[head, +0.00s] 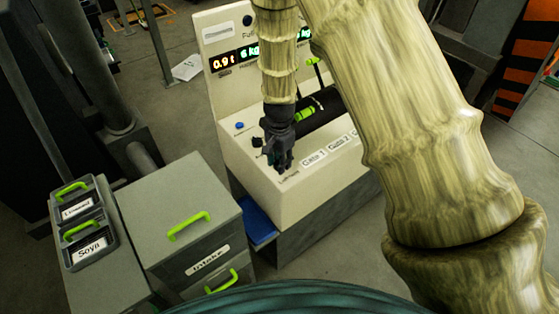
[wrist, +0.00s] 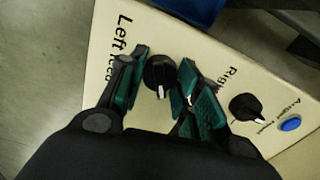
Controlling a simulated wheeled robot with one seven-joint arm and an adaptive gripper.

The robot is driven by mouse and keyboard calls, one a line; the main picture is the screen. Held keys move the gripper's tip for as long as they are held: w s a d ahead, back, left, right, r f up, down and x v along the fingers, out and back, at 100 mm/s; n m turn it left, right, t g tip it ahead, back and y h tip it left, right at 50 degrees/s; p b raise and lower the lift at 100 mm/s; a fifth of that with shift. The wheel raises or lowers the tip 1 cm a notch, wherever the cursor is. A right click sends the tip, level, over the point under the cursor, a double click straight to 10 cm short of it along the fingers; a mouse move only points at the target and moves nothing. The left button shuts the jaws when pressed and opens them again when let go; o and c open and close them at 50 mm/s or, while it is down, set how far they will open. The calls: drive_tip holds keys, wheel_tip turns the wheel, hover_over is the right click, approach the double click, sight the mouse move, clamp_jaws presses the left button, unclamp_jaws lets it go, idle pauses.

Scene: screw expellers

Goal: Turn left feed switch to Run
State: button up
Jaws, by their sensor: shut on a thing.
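The left feed switch (wrist: 159,70) is a round black knob with a white pointer mark, on the cream panel beside the printed words "Left feed". In the wrist view the pointer faces down the picture, toward my palm. My gripper (wrist: 163,88) has its teal-padded fingers on either side of this knob and is shut on it. In the head view my gripper (head: 280,160) points down at the panel's near left corner and hides the knob. Any position words around the knob are not readable.
The right feed knob (wrist: 246,107) and a blue button (wrist: 290,124) sit beside it on the panel. A black roller (head: 322,110) with green handles lies behind the gate labels. A grey Intake cabinet (head: 178,205) and a tray with Soya and another label (head: 82,222) stand at left.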

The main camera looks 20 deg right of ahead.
drive_tip(key=o, duration=1.1)
drive_tip(key=shift+c, duration=0.2)
drive_tip(key=shift+r, duration=0.1)
wheel_tip(320, 180, up, 12)
idle(0.3)
